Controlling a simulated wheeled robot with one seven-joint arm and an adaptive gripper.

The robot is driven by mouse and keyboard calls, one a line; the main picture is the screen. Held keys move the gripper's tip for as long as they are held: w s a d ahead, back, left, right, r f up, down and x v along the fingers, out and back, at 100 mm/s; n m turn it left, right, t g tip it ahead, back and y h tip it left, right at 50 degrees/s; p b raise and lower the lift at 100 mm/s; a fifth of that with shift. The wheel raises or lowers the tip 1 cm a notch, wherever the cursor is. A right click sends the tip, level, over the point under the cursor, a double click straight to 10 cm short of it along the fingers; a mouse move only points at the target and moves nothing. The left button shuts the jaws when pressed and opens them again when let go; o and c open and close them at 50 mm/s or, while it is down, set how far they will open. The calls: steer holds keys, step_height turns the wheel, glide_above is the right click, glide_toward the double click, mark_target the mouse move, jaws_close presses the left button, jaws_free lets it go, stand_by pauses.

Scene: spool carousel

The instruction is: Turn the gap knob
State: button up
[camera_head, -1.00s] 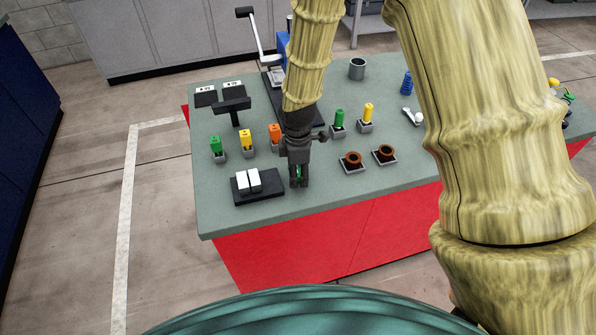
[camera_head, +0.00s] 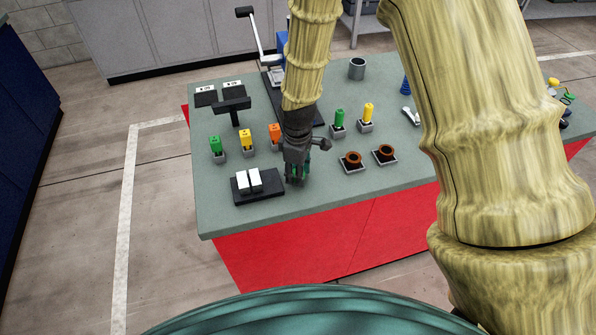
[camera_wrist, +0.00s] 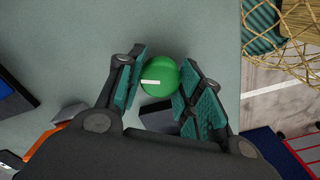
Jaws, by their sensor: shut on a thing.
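The gap knob (camera_wrist: 160,77) is a round green knob with a white mark in the wrist view. The mark runs from about the knob's middle to its left edge. My gripper (camera_wrist: 161,85) has its teal-padded fingers on both sides of the knob and is shut on it. In the head view my gripper (camera_head: 298,180) points down at the front of the bench, and its fingers hide most of the knob there.
A black base (camera_head: 240,199) with two white blocks stands just left of my gripper on the grey-green bench (camera_head: 330,205). Green, yellow and orange pieces in small holders stand behind. Two brown rings (camera_head: 353,158) (camera_head: 386,151) lie to the right.

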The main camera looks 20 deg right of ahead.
steer(key=m, duration=0.4)
steer(key=shift+m, duration=0.3)
steer(key=m, duration=0.3)
steer(key=shift+m, duration=0.3)
steer(key=m, duration=0.4)
steer(key=shift+p, duration=0.3)
steer(key=shift+w+r+m, duration=0.1)
steer(key=shift+m, duration=2.1)
steer(key=o, duration=1)
steer(key=shift+o, duration=0.2)
